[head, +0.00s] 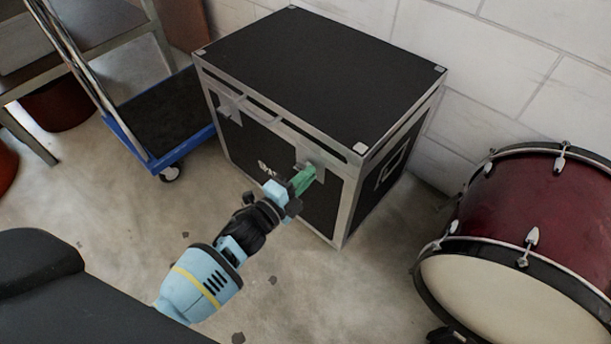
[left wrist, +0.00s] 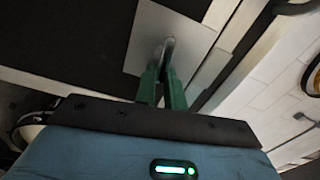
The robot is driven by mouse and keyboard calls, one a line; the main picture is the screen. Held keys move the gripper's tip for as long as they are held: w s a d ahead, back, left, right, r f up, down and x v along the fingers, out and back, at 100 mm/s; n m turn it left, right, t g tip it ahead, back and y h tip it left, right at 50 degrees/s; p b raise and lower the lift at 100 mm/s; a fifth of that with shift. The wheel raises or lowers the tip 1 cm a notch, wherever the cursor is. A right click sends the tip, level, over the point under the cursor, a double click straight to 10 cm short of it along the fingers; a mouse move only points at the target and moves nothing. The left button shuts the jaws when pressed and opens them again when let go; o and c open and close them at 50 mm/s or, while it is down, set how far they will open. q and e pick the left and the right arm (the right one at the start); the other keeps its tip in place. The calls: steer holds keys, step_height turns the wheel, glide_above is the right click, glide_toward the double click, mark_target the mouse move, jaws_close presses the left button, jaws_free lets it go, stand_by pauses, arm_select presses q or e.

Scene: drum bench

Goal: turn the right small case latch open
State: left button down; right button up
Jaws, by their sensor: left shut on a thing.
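A black case (head: 300,75) with silver metal edges stands on the floor against the wall. Its right small latch (head: 312,165) is on the front face near the right corner, partly hidden by my gripper. My left gripper (head: 306,178), with green fingers, reaches that latch from the front. In the left wrist view the latch's metal loop (left wrist: 167,50) stands on a grey plate (left wrist: 150,30), and the left gripper (left wrist: 165,75) is shut on it. The left latch (head: 229,106) is on the same face, untouched. My right gripper is not in view.
A blue-framed trolley (head: 180,150) stands left of the case, near a metal shelf (head: 90,40). A red bass drum (head: 535,215) lies to the right. The concrete floor (head: 330,290) in front of the case is mostly clear.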

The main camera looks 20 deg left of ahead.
arm_select(q)
steer(key=shift+f+m, duration=0.2)
steer(key=shift+m, duration=0.4)
steer(key=c, duration=1.5)
jaws_free()
